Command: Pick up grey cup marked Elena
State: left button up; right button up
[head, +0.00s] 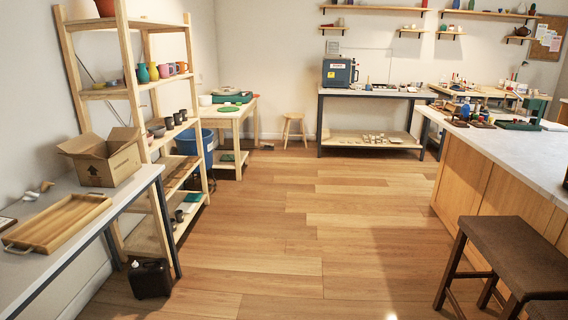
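Several small dark grey cups stand in a row on the middle shelf of the wooden rack at left, among them a front cup (169,122) and a rear cup (183,114). Another dark cup-like item (179,215) sits on the rack's lowest shelf. The cups are too small in the head view for any name on them to be read, so I cannot tell which is marked Elena. Neither of my grippers shows in this view.
The wooden rack (133,95) also holds coloured cups (153,71) and bowls. A table with an open cardboard box (103,157) and wooden tray (58,222) stands before it. A black jug (150,278) is on the floor. Stools (505,252) stand right; the middle floor is clear.

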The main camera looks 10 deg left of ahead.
aim_at(183, 112)
jog(key=i, duration=2.35)
jog(key=i+u, duration=0.1)
jog(key=i, duration=0.45)
jog(key=i+l+u, duration=0.1)
jog(key=i, duration=0.5)
jog(key=i+l+u, duration=0.15)
jog(key=i+u, duration=0.35)
jog(key=i+l+u, duration=0.35)
jog(key=u, duration=0.15)
jog(key=i+l+u, duration=0.65)
jog(key=l+u, duration=0.35)
jog(key=i+l+u, duration=0.2)
jog(key=l, duration=0.25)
jog(key=l+u, duration=0.15)
jog(key=l, duration=0.25)
jog(key=k, duration=0.05)
